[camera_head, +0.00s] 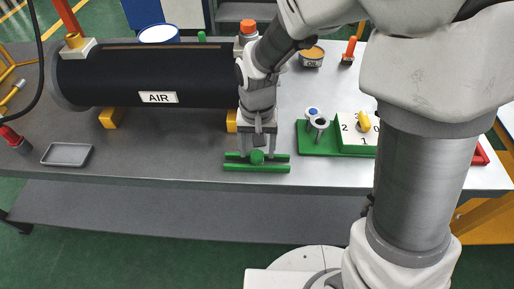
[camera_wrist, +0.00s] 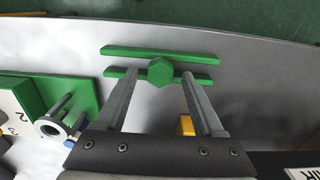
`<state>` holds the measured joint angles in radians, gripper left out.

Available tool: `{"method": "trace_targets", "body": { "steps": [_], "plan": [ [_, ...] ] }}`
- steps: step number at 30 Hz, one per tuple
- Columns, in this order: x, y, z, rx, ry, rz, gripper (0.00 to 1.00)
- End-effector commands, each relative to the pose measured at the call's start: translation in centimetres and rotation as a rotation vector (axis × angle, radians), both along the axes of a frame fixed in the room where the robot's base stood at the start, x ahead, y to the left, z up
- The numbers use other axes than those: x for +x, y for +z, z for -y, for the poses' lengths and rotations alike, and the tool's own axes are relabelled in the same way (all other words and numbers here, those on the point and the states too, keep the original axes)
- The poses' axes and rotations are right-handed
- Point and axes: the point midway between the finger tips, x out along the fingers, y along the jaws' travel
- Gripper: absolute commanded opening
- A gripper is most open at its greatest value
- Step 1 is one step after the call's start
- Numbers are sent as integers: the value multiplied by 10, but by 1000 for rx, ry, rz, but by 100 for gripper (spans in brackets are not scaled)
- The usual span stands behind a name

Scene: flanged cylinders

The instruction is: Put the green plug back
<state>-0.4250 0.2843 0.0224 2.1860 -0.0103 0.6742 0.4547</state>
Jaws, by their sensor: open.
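The green plug (camera_head: 257,157), with a hexagonal head, sits between two parallel green bars (camera_head: 281,168) near the front edge of the grey table. In the wrist view the plug (camera_wrist: 160,71) shows between my fingertips, with a gap on each side. My gripper (camera_head: 257,151) is open and points down over the bars, its fingers to the left and right of the plug. Whether the fingertips are level with the plug is hard to tell. A black cylinder (camera_head: 190,75) marked AIR lies behind on yellow supports. Its right end is partly hidden by my arm.
A green board (camera_head: 318,148) with grey posts and a white numbered block (camera_head: 352,140) stands to the right. A grey tray (camera_head: 67,154) lies at the left. A tin (camera_head: 312,60) and an orange-handled tool (camera_head: 349,50) stand behind.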

Motion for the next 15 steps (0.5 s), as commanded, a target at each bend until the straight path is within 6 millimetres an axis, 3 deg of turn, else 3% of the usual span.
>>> {"method": "trace_targets", "body": {
  "steps": [9,15],
  "plan": [
    [2,72,-1,4,0,7,70],
    [1,104,0,2,-1,5,70]
  ]
}}
